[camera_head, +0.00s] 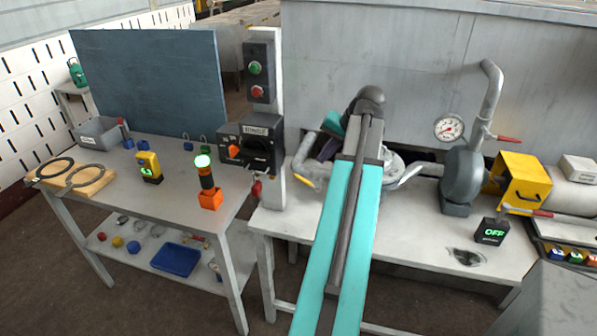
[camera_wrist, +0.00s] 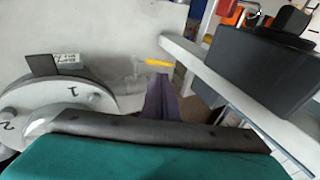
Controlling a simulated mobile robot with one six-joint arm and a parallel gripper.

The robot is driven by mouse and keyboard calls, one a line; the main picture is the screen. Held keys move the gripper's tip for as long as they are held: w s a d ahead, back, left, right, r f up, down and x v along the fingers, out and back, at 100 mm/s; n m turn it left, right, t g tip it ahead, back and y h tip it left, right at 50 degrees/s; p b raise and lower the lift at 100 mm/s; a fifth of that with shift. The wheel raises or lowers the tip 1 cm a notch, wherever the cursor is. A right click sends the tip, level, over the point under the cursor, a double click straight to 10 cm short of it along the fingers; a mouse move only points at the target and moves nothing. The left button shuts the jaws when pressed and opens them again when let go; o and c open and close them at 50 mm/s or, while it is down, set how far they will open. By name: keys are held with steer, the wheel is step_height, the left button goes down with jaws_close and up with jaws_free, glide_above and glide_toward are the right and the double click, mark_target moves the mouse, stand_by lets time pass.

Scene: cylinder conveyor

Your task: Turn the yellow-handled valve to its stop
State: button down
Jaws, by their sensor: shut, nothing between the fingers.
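The yellow valve handle (camera_head: 305,181) shows in the head view near the left end of the right-hand bench, just left of my arm. Its valve body is mostly hidden there. In the wrist view the yellow handle (camera_wrist: 157,63) lies near the upper middle, with a pale, blurred grey body to its left. My gripper (camera_head: 322,153) is above the bench, close to the handle in the head view. Its purple finger (camera_wrist: 163,100) points up toward the handle in the wrist view. The fingers are shut and empty. I cannot tell whether they touch the handle.
A grey flange marked 1 and 2 (camera_wrist: 68,92) is left of the fingers. A black switch box (camera_wrist: 270,70) stands at right; it also shows on a post in the head view (camera_head: 262,128). A pipe with a red lever (camera_head: 502,138) and a gauge (camera_head: 449,127) stand further right.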

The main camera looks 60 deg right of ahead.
steer(key=shift+s+d+r, duration=0.2)
steer(key=shift+r, duration=0.15)
steer(key=shift+s+d+r, duration=0.15)
steer(key=shift+r, duration=0.2)
steer(key=shift+w+f, duration=0.15)
steer(key=shift+w, duration=0.05)
steer(key=p, duration=0.4)
glide_toward(308, 183)
steer(key=shift+w+f, duration=1.05)
steer(key=shift+w, duration=0.2)
steer(key=shift+w+f, duration=1.1)
steer(key=shift+w, duration=0.2)
steer(key=shift+s+d, duration=0.1)
steer(key=shift+d, duration=0.05)
